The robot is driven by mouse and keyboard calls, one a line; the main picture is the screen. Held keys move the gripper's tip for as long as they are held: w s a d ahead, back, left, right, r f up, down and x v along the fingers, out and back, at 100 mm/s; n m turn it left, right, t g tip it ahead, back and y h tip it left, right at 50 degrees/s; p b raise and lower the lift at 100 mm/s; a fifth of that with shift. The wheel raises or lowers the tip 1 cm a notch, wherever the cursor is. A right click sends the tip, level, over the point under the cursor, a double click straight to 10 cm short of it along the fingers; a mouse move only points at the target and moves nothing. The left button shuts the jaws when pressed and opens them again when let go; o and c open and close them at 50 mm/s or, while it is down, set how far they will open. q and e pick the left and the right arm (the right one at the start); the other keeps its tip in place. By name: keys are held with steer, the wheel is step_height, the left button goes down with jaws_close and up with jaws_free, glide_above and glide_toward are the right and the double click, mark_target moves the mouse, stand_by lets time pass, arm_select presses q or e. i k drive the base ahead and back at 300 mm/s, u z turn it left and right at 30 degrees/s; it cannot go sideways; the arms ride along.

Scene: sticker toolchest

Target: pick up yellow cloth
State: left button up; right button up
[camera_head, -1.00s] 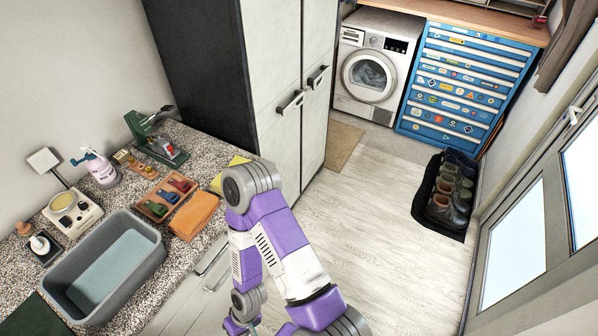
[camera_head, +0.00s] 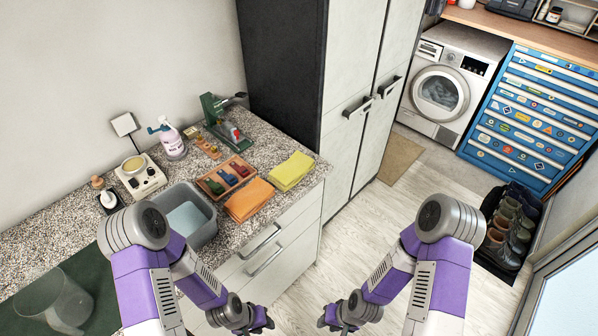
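The yellow cloth (camera_head: 291,172) lies folded flat on the speckled countertop, near its front right corner, right of an orange cloth (camera_head: 249,199). It is fully in view, with nothing on it. My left gripper (camera_head: 262,320) is low at the bottom edge of the head view, in front of the counter drawers and well apart from the cloth. My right gripper (camera_head: 328,318) is also low, over the floor right of the drawers. Both are small and partly hidden by my own wrists, so their finger opening cannot be made out.
A wooden tray (camera_head: 203,188) with coloured pieces is left of the orange cloth. A grey basin (camera_head: 203,228), spray bottle (camera_head: 173,146) and green device (camera_head: 207,106) stand on the countertop (camera_head: 268,141). A tall cabinet (camera_head: 345,150) rises right of the cloth. Floor is clear ahead.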

mark_target(285, 177)
steer(key=z, duration=1.65)
steer(key=i, duration=2.1)
steer(key=u, duration=4.1)
